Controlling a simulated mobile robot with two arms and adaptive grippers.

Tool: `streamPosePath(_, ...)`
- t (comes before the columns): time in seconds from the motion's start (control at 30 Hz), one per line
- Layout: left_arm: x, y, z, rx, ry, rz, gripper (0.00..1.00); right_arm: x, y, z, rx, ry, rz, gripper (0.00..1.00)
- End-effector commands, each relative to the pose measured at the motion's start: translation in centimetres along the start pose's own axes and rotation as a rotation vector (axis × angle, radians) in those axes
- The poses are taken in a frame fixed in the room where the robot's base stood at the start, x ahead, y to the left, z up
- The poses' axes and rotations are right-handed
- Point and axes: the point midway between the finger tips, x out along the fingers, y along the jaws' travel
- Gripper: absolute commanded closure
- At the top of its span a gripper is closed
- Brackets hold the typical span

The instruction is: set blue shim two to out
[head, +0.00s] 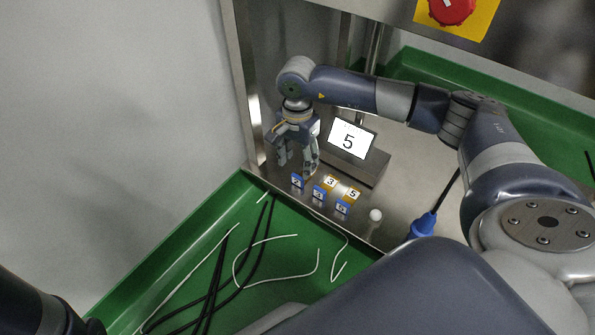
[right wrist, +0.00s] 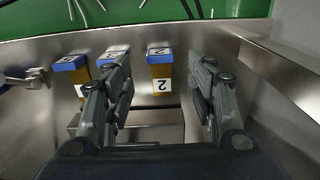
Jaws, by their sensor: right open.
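The blue shim two (head: 297,181) is a small block with a blue face marked 2, at the left end of a row on the steel surface. In the right wrist view it (right wrist: 159,56) shows a blue end and a yellow-orange side with a white 2 label. My right gripper (head: 297,168) points down just behind it in the head view. In the right wrist view the right gripper (right wrist: 160,78) is open, with the shim between the lines of its two fingers; I cannot tell whether either finger touches it. My left gripper is out of view.
Blue shim three (head: 318,193) and blue shim five (head: 342,207) stand close beside it, with yellow number tags behind. A screen reading 5 (head: 348,139) stands behind. A white-knobbed lever (head: 375,216) is at the right. A metal post (head: 243,90) is close on the left.

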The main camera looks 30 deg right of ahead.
Motion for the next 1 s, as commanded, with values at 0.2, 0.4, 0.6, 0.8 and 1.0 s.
streamPosePath(0.2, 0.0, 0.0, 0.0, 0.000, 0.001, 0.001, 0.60, -3.7, -0.1, 0.1, -0.001, -0.002, -0.002, 0.48)
streamPosePath(0.4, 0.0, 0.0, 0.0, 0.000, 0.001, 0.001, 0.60, -4.9, 0.0, 0.1, 0.000, -0.001, 0.001, 0.48)
streamPosePath(0.6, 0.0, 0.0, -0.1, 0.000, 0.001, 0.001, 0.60, -4.9, 0.0, 0.1, 0.000, -0.002, 0.001, 0.48)
streamPosePath(0.8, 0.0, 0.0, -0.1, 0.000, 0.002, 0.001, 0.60, -4.9, 0.0, 0.1, -0.001, -0.002, 0.001, 0.48)
streamPosePath(1.0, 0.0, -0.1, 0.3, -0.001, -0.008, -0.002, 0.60, -4.8, 0.0, 1.6, -0.006, -0.040, 0.004, 0.48)
